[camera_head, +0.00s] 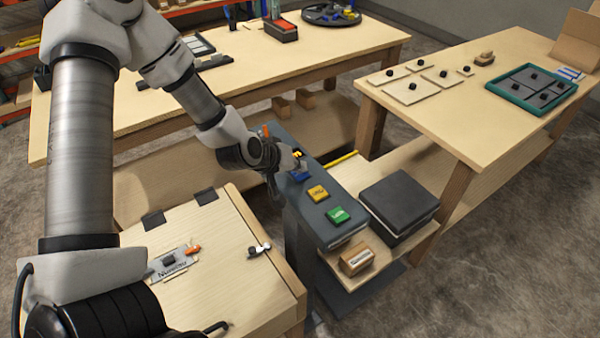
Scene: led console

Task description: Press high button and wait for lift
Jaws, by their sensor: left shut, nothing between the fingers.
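A dark grey console (318,213) stands in the middle with a row of square buttons on its top. The green button (338,215) is nearest, the yellow button (318,193) is behind it, and a blue button (300,175) is farther back. The lettering is too small to read, so I cannot tell which is the high button. My left gripper (297,158) is shut and empty, with its tip at the blue button and partly covering it. I cannot tell whether it touches the button. My right gripper is not in view.
A table (480,115) with a teal tray (531,89) stands at the right; another table (330,49) is behind.

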